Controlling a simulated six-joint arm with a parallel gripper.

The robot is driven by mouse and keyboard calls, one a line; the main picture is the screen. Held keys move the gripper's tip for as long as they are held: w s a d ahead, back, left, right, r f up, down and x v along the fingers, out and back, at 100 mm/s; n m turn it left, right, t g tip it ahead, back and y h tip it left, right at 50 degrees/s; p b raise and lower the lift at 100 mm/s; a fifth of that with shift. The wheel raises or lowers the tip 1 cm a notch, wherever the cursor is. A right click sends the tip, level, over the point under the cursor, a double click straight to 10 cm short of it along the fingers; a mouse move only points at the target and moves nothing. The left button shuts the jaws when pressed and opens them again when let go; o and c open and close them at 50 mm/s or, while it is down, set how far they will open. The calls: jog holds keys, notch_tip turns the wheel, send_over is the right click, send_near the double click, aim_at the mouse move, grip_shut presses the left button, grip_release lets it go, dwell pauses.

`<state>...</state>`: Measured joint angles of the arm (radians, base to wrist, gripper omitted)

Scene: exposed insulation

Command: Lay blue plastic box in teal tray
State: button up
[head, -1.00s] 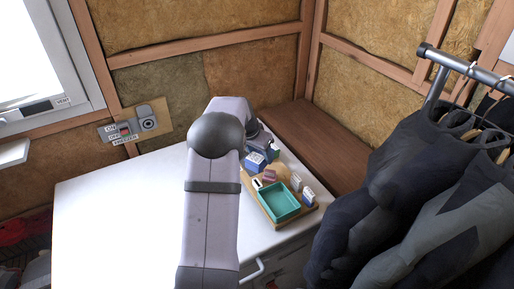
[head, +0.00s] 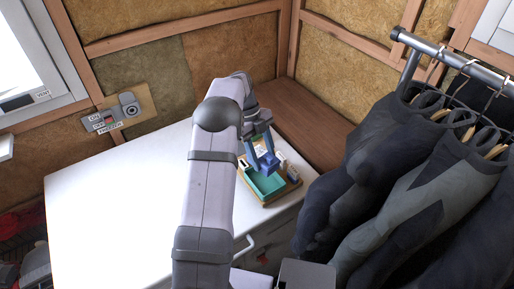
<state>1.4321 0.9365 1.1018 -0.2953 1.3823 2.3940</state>
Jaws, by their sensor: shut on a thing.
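My gripper (head: 266,154) reaches down over the far right part of the white table and is shut on the blue plastic box (head: 268,164). The box is over the far part of the teal tray (head: 266,187); I cannot tell whether it touches the tray. The teal tray is an open, shallow rectangle, and its near part looks empty. The gripper and box hide its far part.
The teal tray sits on a wooden board (head: 284,194) with small white-and-blue items (head: 293,174) along its right side. The white table (head: 120,210) is clear at left. Dark wetsuits (head: 400,170) hang at right. A wooden bench (head: 310,125) runs behind the table.

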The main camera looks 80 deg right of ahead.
jog(key=shift+s+a+r+m+t+y, duration=0.25)
jog(key=shift+s+a+m, duration=0.25)
jog(key=shift+m, duration=0.6)
jog(key=shift+f, duration=0.25)
jog(key=shift+f+b, duration=2.4)
jog(key=shift+f, duration=1.3)
jog(key=o, duration=1.3)
jog(key=shift+r, duration=0.1)
